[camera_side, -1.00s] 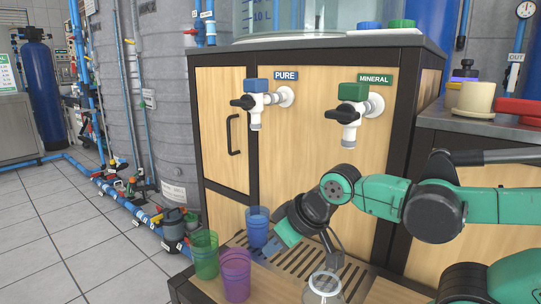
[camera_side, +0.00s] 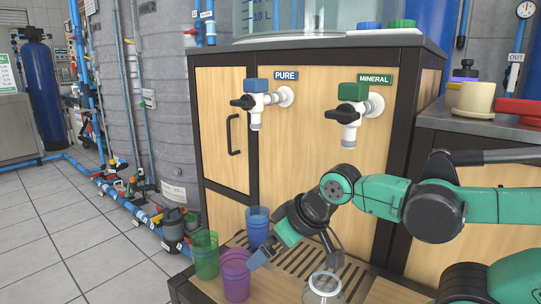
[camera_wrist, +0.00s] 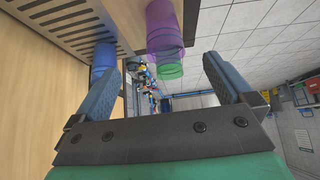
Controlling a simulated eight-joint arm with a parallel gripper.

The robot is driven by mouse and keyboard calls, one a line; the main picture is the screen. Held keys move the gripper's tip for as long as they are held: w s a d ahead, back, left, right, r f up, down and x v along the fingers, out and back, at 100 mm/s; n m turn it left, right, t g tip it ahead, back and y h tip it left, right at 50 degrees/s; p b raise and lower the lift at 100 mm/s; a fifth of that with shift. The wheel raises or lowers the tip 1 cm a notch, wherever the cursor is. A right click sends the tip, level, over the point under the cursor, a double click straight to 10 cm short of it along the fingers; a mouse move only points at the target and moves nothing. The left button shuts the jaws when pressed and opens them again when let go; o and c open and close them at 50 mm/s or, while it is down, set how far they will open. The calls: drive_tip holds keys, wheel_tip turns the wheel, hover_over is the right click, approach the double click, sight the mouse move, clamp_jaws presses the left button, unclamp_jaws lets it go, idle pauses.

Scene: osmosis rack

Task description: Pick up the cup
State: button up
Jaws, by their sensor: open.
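Three see-through cups stand close together on the wooden shelf (camera_side: 200,292) in the side view: a blue cup (camera_side: 257,228) at the back, a green cup (camera_side: 205,256) at the left and a purple cup (camera_side: 236,276) in front. My gripper (camera_side: 268,256) is open and empty, just right of the purple cup and in front of the blue one. In the wrist view the blue cup (camera_wrist: 103,58), the purple cup (camera_wrist: 163,28) and the green cup (camera_wrist: 168,70) show beyond my open gripper (camera_wrist: 165,72). I cannot tell whether a finger touches a cup.
A clear glass jar (camera_side: 323,291) stands at the front right, below my arm. A slotted drain grate (camera_side: 290,262) is set in the shelf. The PURE tap (camera_side: 257,101) and the MINERAL tap (camera_side: 350,113) jut from the cabinet above.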

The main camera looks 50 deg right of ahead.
sight(235, 262)
drive_tip(key=shift+w+a+f+n+g+y, duration=0.1)
drive_tip(key=shift+w+f+n+g+y, duration=0.05)
drive_tip(key=shift+w+f+n+y, duration=1.15)
drive_tip(key=shift+w+a+f+n+g+y, duration=0.1)
drive_tip(key=shift+w+f+n+y, duration=0.8)
drive_tip(key=shift+w+f+n, duration=0.75)
drive_tip(key=shift+w+f+n+g+y, duration=0.15)
drive_tip(key=shift+w+f+n+y, duration=1)
drive_tip(key=shift+w+n, duration=0.55)
drive_tip(key=shift+s, duration=0.1)
drive_tip(key=c, duration=1.1)
